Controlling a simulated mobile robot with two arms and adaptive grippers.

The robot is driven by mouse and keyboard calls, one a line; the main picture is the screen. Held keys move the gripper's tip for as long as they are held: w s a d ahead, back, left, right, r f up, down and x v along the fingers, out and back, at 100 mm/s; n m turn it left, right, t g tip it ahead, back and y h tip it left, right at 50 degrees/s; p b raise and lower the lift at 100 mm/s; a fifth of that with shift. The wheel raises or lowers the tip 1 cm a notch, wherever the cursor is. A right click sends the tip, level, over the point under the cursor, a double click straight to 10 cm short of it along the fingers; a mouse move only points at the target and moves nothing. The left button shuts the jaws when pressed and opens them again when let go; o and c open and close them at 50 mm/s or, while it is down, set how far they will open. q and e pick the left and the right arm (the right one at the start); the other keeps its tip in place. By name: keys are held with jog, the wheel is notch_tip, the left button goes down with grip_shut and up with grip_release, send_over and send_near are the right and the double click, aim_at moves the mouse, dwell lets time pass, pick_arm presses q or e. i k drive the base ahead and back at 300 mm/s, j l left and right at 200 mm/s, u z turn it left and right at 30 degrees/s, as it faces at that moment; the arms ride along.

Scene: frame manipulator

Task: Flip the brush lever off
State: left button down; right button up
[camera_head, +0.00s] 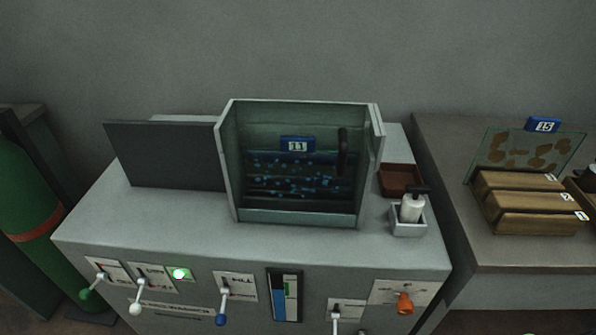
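A grey machine cabinet (130,225) carries a row of levers on its front. One has a green knob (85,294), one a white knob (135,308) and one a blue knob (220,320); these handles point down. A further lever (336,322) is cut off by the bottom edge. A green lamp (180,274) glows right of the white-knobbed lever. The labels are too small to read, so I cannot tell which is the brush lever. Neither of my grippers is in view.
An open-fronted tank (300,216) with a blue tag stands on the cabinet, beside a dark panel (165,155). A gauge (285,295) and an orange knob (404,304) are on the front. Wooden boxes (525,205) sit on the right table.

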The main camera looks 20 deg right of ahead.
aim_at(86, 293)
jog(key=u, duration=1.1)
